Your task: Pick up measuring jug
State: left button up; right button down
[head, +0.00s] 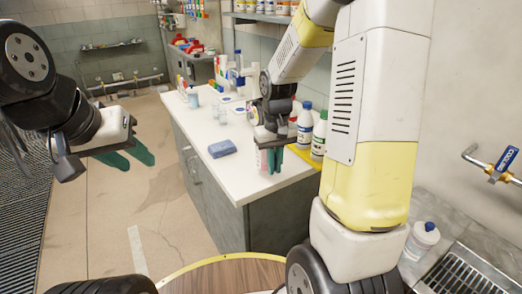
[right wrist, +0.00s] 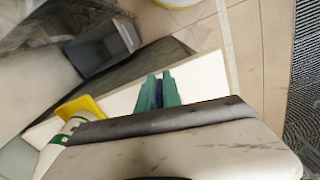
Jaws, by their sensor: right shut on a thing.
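My right gripper (head: 270,165) is over the near right part of the white counter. Its green fingers are shut on a small pale, pinkish thing that looks like the measuring jug (head: 262,159), mostly hidden by the fingers. In the right wrist view, the fingers of my right gripper (right wrist: 158,88) close on a narrow dark blue part, perhaps the jug's handle (right wrist: 158,94). I cannot tell whether the jug still touches the counter. My left gripper (head: 128,160) hangs over the floor at the left, its green fingers apart and empty.
The white counter (head: 195,130) holds a blue sponge (head: 222,149) and clear vessels (head: 222,113). Bottles (head: 319,136) stand on a yellow tray (head: 314,155) close right of my right gripper. A white bottle (head: 421,240) stands by a drain (head: 455,272). Floor left of the counter is clear.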

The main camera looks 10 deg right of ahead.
jog(key=s, duration=0.7)
jog(key=shift+d+r, duration=0.2)
jog(key=shift+r, duration=0.15)
jog(key=shift+s, duration=0.1)
